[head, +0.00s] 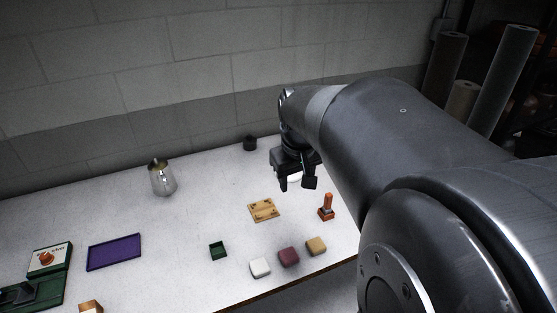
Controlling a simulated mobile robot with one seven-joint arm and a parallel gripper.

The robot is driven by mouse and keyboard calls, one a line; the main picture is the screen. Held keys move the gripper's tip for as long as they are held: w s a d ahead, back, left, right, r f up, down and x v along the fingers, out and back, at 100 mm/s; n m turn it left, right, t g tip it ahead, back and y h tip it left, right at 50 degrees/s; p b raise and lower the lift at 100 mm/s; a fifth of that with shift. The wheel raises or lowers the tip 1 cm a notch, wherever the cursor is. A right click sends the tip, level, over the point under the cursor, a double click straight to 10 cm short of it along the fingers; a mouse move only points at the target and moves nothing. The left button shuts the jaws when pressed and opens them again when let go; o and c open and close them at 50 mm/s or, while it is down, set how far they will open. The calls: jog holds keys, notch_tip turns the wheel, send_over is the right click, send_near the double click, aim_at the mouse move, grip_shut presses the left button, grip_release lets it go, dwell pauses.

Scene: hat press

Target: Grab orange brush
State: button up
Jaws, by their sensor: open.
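The orange brush (327,206) stands upright on the white table, near the right side. It has an orange handle on a small orange and dark base. My gripper (297,184) is open and empty, pointing down above the table. In the picture it is up and to the left of the brush, apart from it.
Near the brush are a wooden plate (263,210) and white (260,267), maroon (289,257) and tan (316,246) blocks. The table's front edge is close to the blocks.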

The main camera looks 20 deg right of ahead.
jog(key=w+d+f+g, duration=0.1)
jog(key=w+d+f, duration=0.35)
jog(key=d, duration=0.35)
jog(key=g+y, duration=0.1)
send_near(328, 204)
jog(key=shift+w+d+f, duration=0.2)
jog(key=shift+w+d, duration=0.45)
jog(key=shift+w, duration=0.15)
notch_tip(328, 204, down, 5)
jog(key=shift+f, duration=0.2)
jog(key=shift+s+a+f, duration=0.1)
jog(key=shift+a+f, duration=0.1)
jog(key=shift+f, duration=1.15)
jog(key=shift+s+a+f, duration=0.1)
jog(key=shift+a+f, duration=0.05)
jog(key=shift+f, duration=1.25)
grip_shut()
jog(key=shift+r, duration=0.1)
